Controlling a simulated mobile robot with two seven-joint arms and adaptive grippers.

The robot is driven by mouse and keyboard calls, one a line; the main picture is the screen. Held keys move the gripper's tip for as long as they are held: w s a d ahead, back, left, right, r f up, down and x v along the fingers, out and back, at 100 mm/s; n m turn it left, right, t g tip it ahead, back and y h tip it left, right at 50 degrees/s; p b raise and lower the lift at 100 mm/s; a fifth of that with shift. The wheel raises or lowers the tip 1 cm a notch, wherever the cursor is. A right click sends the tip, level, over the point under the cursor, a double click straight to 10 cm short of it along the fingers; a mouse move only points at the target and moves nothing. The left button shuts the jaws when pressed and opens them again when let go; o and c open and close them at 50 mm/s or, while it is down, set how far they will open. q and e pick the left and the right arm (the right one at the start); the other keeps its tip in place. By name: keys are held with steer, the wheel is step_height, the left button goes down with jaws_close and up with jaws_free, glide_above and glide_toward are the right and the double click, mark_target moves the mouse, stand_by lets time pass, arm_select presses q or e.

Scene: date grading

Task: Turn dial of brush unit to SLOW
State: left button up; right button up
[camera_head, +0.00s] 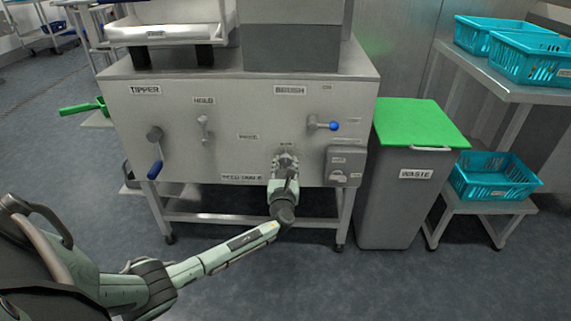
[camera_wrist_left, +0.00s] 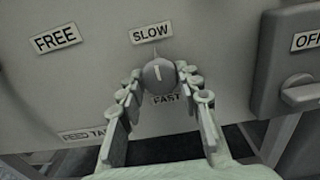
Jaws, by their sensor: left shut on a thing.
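The dial (camera_wrist_left: 159,75) of the brush unit is a round dark knob on the front panel (camera_head: 230,150). In the left wrist view its pale mark stands nearly upright, towards the SLOW label (camera_wrist_left: 151,33) above it. The FAST label (camera_wrist_left: 167,99) is below the dial and partly covered, and the FREE label (camera_wrist_left: 55,38) is at the upper left. My left gripper (camera_wrist_left: 160,80) is shut on the dial, with one finger on each side. In the head view my left gripper (camera_head: 285,163) hides the dial. My right gripper is in neither view.
A lever with a blue knob (camera_head: 334,126) sticks out above and right of my left gripper. A switch box (camera_head: 345,166) is close on the right. A blue-handled tipper lever (camera_head: 155,170) is on the left. A waste bin (camera_head: 398,200) with a green lid stands right of the machine.

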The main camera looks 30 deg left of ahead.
arm_select(q)
steer(key=o, duration=1.2)
steer(key=shift+c, duration=0.2)
steer(key=v, duration=1.2)
steer(key=shift+s, duration=0.1)
steer(key=s+a+f+n+g+p, duration=0.1)
steer(key=s+f+n+g+p, duration=0.3)
steer(key=s+n, duration=0.55)
steer(key=s+d+f+n+g+h+p, duration=0.1)
steer(key=s+d+n+g+h, duration=0.3)
steer(key=s+n, duration=0.4)
steer(key=s+d+f+n+g+h+p, duration=0.1)
steer(key=s+d+f+n+g+h, duration=0.3)
steer(key=s+n, duration=0.5)
steer(key=d+n, duration=0.1)
steer(key=d, duration=0.1)
steer(key=shift+s+d+f+n, duration=0.2)
steer(key=shift+s+d+n, duration=0.1)
steer(key=shift+d+n, duration=0.05)
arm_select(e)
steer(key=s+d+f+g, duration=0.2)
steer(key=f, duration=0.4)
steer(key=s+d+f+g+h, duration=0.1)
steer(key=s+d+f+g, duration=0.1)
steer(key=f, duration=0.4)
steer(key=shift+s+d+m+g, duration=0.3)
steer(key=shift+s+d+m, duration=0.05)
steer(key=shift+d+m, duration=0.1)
